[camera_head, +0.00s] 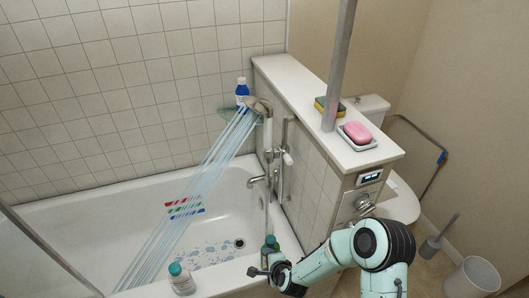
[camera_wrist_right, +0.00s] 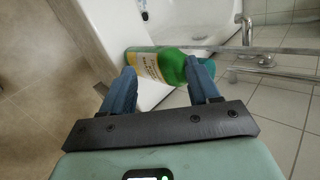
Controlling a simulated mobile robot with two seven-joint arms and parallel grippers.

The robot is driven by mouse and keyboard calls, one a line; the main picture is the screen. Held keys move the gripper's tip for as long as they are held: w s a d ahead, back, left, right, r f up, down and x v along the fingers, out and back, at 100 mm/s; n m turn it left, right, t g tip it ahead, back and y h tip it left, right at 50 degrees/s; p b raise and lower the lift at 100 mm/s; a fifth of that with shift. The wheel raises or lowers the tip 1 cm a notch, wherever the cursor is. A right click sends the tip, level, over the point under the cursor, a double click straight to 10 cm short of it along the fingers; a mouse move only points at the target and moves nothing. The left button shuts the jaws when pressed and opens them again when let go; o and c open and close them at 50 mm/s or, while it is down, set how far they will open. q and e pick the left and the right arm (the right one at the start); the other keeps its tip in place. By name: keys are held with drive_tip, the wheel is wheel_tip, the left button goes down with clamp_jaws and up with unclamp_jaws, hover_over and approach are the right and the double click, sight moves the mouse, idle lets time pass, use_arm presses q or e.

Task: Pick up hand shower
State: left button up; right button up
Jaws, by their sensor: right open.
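The hand shower (camera_head: 258,107) hangs high on the tiled side wall of the bathtub, in the head view. Thin streams of water run from it down to the left into the tub. My right gripper (camera_head: 268,270) is low at the tub's front edge, well below and apart from the hand shower. In the right wrist view the gripper (camera_wrist_right: 163,75) is open, with its two blue fingers spread. A green bottle with a yellow label (camera_wrist_right: 160,65) shows just beyond and between the fingertips; contact cannot be told. The hand shower cannot be made out in the wrist view. My left gripper is out of view.
The white bathtub (camera_head: 70,215) fills the left. A teal-capped bottle (camera_head: 181,280) stands on its front rim. A blue bottle (camera_head: 242,92) is beside the shower. A ledge (camera_head: 305,95) carries a pink soap (camera_head: 357,131) and sponge (camera_head: 322,105); a grey pole (camera_head: 340,60) rises there.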

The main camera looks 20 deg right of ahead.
drive_tip(key=w+d+r+m+t+h+b, duration=0.15)
drive_tip(key=w+r+m+t, duration=0.25)
drive_tip(key=w+r+m, duration=0.55)
drive_tip(key=m+t+h+b, duration=0.1)
drive_tip(key=m+t+h, duration=0.35)
drive_tip(key=m, duration=0.55)
approach(268, 137)
drive_tip(key=p+x, duration=0.2)
drive_tip(key=x, duration=0.3)
drive_tip(key=shift+w+d+r+p, duration=0.1)
drive_tip(key=shift+w+p, duration=0.2)
drive_tip(key=p+x, duration=0.3)
drive_tip(key=x, duration=0.2)
drive_tip(key=shift+w+d, duration=0.1)
drive_tip(key=shift+w, duration=0.3)
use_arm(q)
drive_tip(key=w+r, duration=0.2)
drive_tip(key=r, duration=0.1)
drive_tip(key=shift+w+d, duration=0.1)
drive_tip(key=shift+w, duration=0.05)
use_arm(e)
drive_tip(key=shift+s, duration=0.15)
clamp_jaws()
